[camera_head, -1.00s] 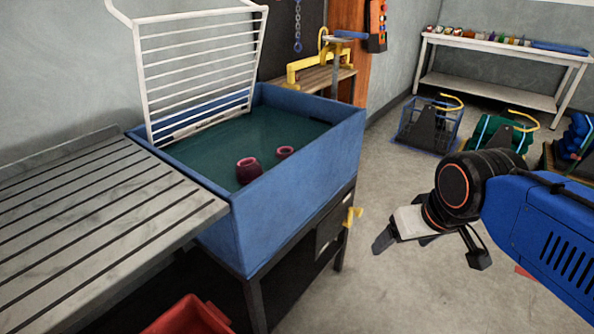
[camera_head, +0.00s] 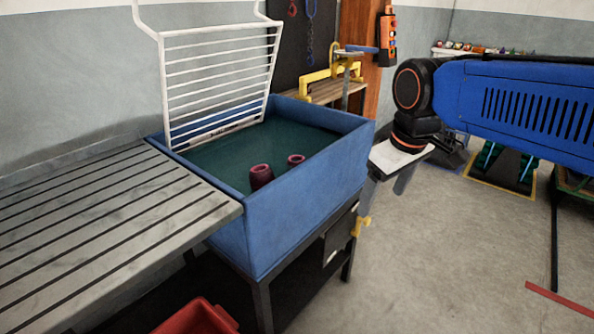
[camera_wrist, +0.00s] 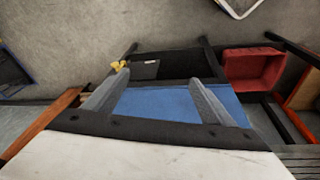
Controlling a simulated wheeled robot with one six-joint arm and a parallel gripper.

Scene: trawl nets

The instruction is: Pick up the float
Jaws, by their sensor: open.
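Two dark red, ring-mouthed objects that look like floats sit in the dark water of a blue tank. The nearer float (camera_head: 261,176) is close to the tank's front wall, and the other float (camera_head: 296,161) is to its right and farther back. The blue tank (camera_head: 312,188) stands on a dark frame. My gripper (camera_head: 385,189) is open and empty, outside the tank just past its right end. In the wrist view my two fingers (camera_wrist: 156,97) are spread apart over the tank's blue outer wall (camera_wrist: 160,106). The floats do not show in the wrist view.
A white wire rack (camera_head: 217,85) stands upright at the tank's back left. A slatted metal drainboard (camera_head: 100,230) adjoins the tank's left. A yellow tap (camera_head: 361,226) sticks out below the tank. A red bin (camera_head: 197,318) is on the floor. The floor at right is mostly open.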

